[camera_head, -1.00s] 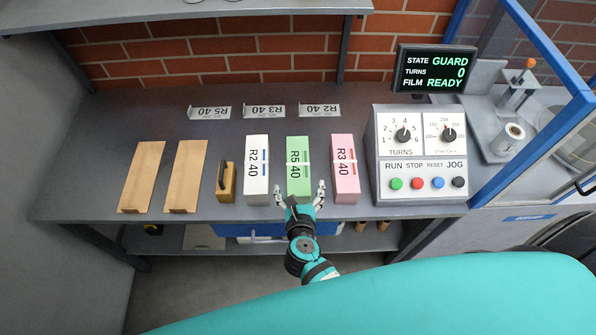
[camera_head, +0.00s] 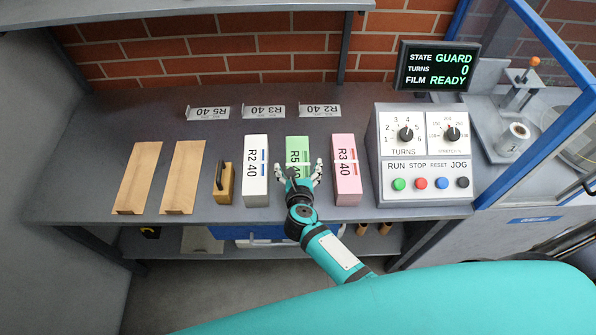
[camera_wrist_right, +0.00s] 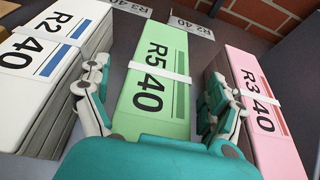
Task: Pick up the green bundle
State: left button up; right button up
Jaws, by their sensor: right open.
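The green bundle (camera_head: 297,151), labelled R5 40, lies on the bench between the white bundle (camera_head: 256,165) and the pink bundle (camera_head: 346,165). A pale strap crosses it. In the head view my right gripper (camera_head: 299,170) covers its near half. In the right wrist view the green bundle (camera_wrist_right: 158,80) runs between the two open fingers (camera_wrist_right: 155,95), one on each side. The left finger is in the gap beside the white bundle (camera_wrist_right: 50,50), the right finger beside the pink bundle (camera_wrist_right: 258,105). I cannot tell whether either finger touches a bundle. My left gripper is not in view.
Tags (camera_head: 263,112) stand behind the bundles. A control panel (camera_head: 423,160) stands at the right, below a display (camera_head: 436,68). A shelf (camera_head: 190,8) overhangs the back.

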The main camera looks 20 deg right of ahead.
jog(key=c, duration=1.7)
jog(key=shift+w+r, duration=0.1)
jog(key=shift+r, duration=0.1)
jog(key=shift+c, duration=0.3)
